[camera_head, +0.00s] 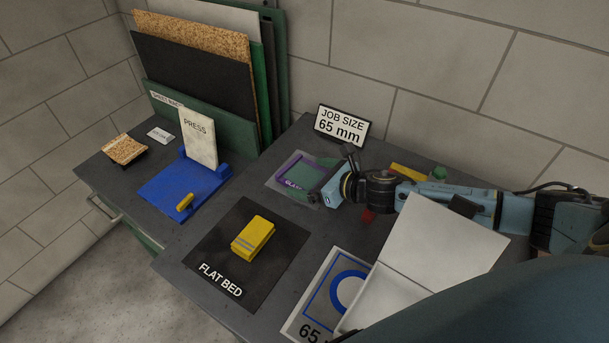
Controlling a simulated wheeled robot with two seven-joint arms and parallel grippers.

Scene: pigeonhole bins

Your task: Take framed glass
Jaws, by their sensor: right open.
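A flat piece with a purple frame and the letters "GLAS" (286,180) lies on the grey worktop, on a pale clear sheet, near the middle of the head view. I take it to be the framed glass. Part of it shows green, and its right side is hidden by my gripper. My right gripper (325,188) comes in from the right and is open at the right edge of this piece. I cannot tell whether it touches it. My left gripper is not in view.
A "JOB SIZE 65 mm" sign (341,126) stands just behind. A yellow block (253,238) lies on the black "FLAT BED" mat (222,262). A blue press (180,192) and upright boards (196,72) are left. A white open box or folder (440,240) stands front right.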

